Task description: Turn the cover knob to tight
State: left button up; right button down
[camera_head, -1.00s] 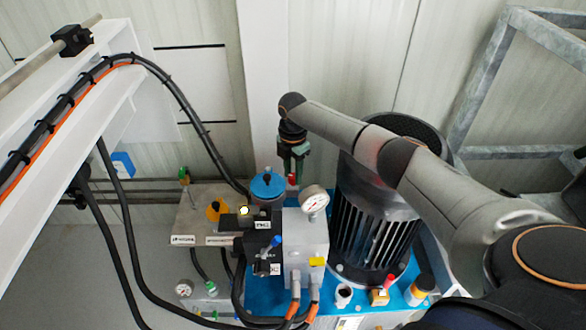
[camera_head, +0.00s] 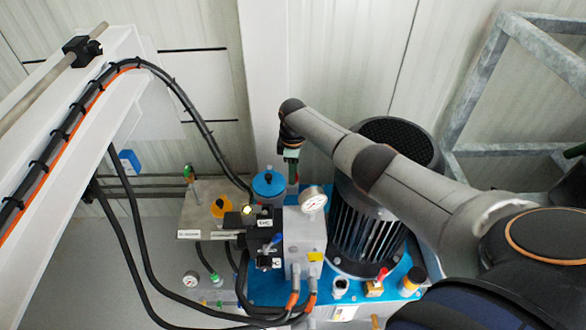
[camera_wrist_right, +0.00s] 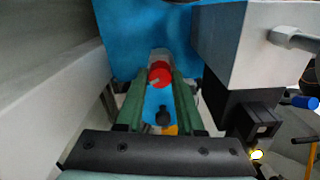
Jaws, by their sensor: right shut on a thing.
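A red knob (camera_wrist_right: 160,72) on a pale cylindrical base shows in the right wrist view, in front of a blue surface. The green fingers of my right gripper (camera_wrist_right: 160,84) stand on both sides of it and are shut on it. In the head view my right gripper (camera_head: 291,168) points down behind the pump block, beside a blue round cap (camera_head: 268,183). My left gripper is not in view.
A grey block with a pressure gauge (camera_head: 312,198) stands in front of my right gripper. A large finned motor (camera_head: 365,225) is to its right, under my arm. A white pillar (camera_head: 262,90) is close behind. Black hoses (camera_head: 190,100) run along the left.

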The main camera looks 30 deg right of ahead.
jog(key=m, duration=0.2)
jog(key=shift+m+p, duration=0.3)
jog(key=shift+m, duration=1.1)
jog(key=c, duration=0.9)
grip_release()
jog(key=o, duration=0.4)
